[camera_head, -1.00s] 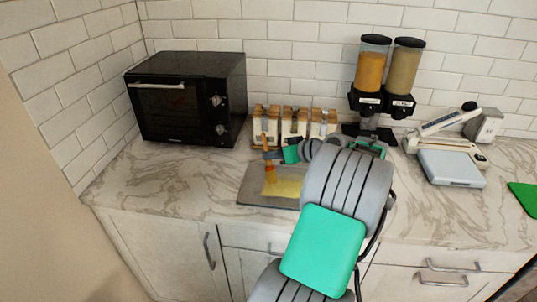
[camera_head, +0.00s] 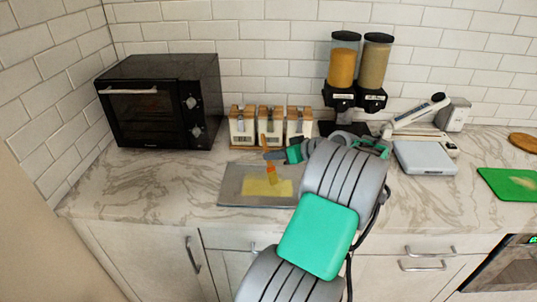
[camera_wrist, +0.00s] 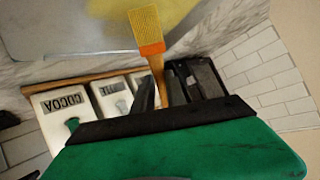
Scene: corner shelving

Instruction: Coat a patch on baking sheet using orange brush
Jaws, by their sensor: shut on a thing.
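The orange brush (camera_head: 270,170) stands near upright over the baking sheet, bristles down. My gripper (camera_head: 271,155) is shut on its handle. In the wrist view the brush (camera_wrist: 147,30) shows yellow bristles and an orange ferrule, held between the dark fingers (camera_wrist: 157,88). The grey baking sheet (camera_head: 230,184) lies flat on the counter, with a yellow patch (camera_head: 266,187) on its middle. The bristle end is at the patch; I cannot tell whether it touches. The sheet also shows in the wrist view (camera_wrist: 60,25). My arm stands close to the sheet's right end.
A black toaster oven (camera_head: 160,100) stands at the left. White canisters (camera_head: 271,125) with wooden lids stand behind the sheet, and two dispensers (camera_head: 358,75) behind my arm. A scale (camera_head: 425,157) and a green board (camera_head: 510,184) lie right. The counter left of the sheet is clear.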

